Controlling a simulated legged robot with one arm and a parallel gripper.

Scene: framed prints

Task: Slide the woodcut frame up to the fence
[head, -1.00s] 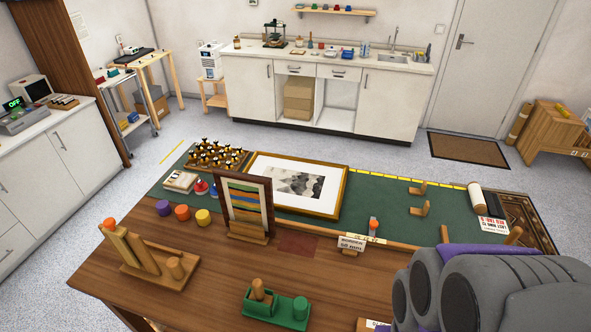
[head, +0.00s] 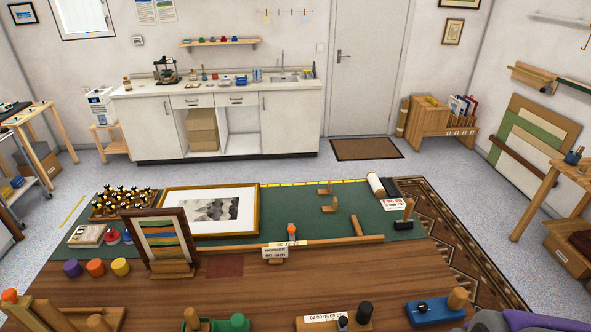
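A gold-framed print (head: 250,190) lies flat on the green mat (head: 290,213), with a dark mountain picture inside a wide white mount. It looks like the woodcut frame, though no label on it confirms this. A long wooden strip (head: 335,241), likely the fence, runs along the mat's near edge. The frame's near edge lies close to the strip's left part; I cannot tell whether they touch. A dark standing frame (head: 184,216) with coloured stripes hides the frame's near left corner. Part of my arm shows at the bottom right; my gripper is not in view.
A small sign (head: 275,252) and an orange-topped peg (head: 292,232) stand at the strip. Small wooden blocks (head: 328,205), a paper roll (head: 376,185) and a black-based stamp (head: 404,218) stand to the right. Bottles (head: 123,199) fill a tray behind left.

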